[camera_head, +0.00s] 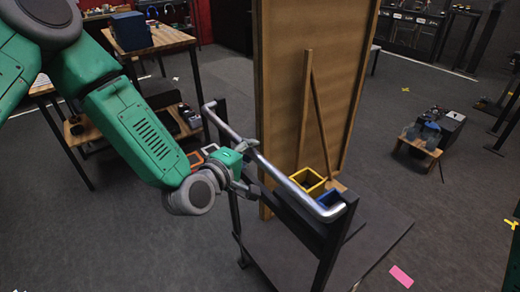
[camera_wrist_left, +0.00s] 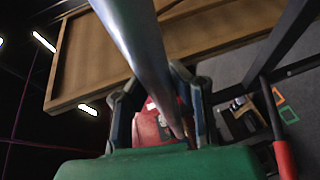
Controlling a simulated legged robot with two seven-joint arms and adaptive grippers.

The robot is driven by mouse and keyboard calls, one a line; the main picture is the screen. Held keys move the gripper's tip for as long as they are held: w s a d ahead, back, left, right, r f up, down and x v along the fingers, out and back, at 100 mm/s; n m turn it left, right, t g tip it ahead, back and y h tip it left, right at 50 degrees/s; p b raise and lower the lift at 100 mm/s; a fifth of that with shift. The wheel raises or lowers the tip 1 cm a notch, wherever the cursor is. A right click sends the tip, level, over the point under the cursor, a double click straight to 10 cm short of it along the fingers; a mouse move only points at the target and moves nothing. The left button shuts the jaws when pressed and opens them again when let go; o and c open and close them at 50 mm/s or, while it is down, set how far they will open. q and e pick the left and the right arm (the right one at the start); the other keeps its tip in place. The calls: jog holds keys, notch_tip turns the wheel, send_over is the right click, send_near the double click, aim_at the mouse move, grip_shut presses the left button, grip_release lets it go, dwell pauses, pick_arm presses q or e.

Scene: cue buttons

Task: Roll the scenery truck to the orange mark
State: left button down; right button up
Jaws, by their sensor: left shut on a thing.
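The scenery truck has a dark flat deck (camera_head: 375,238), a tall wooden scenery flat (camera_head: 285,90) with a brace, and a metal push handle (camera_head: 285,183) on a dark frame. My left gripper (camera_head: 246,168) is shut on the handle's bar, towards its left part. In the left wrist view the bar (camera_wrist_left: 140,40) runs between the fingers of the gripper (camera_wrist_left: 165,112). An orange square outline (camera_head: 195,158) shows left of the truck, partly behind my arm; I cannot tell if it is the orange mark. My right gripper is not in view.
A yellow open box (camera_head: 308,182) and a blue one (camera_head: 328,199) sit by the handle. A pink mark (camera_head: 401,276) and yellow crosses (camera_head: 405,89) are on the floor. A wooden table (camera_head: 150,42) stands left. A low stand with equipment (camera_head: 418,146) is right. Floor between is clear.

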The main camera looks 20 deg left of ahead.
pick_arm(q)
jog(key=s+a, duration=0.5)
jog(key=shift+a+r, duration=0.15)
jog(key=c, duration=2)
grip_release()
jog(key=shift+w, duration=0.2)
jog(key=o, duration=0.6)
jog(key=shift+w, duration=0.1)
jog(key=shift+o, duration=0.2)
jog(key=shift+s+d, duration=0.65)
jog(key=shift+s, duration=2.4)
jog(key=s+a+f+m+g, duration=0.1)
jog(key=s+f+m+g, duration=0.35)
jog(key=f, duration=0.25)
jog(key=s+a+f+m+g, duration=0.1)
jog(key=s+f+m+g, duration=0.2)
jog(key=s+f, duration=0.3)
jog(key=s+a+f+m+g+y, duration=0.2)
jog(key=s+a+f+m+g, duration=0.1)
jog(key=s+f, duration=0.2)
jog(key=s+a+f+m+g+y, duration=0.2)
jog(key=s+a+f+m+g, duration=0.1)
jog(key=s, duration=0.7)
jog(key=shift+f+m+g, duration=0.55)
jog(key=shift+f+g, duration=0.1)
jog(key=shift+f, duration=0.6)
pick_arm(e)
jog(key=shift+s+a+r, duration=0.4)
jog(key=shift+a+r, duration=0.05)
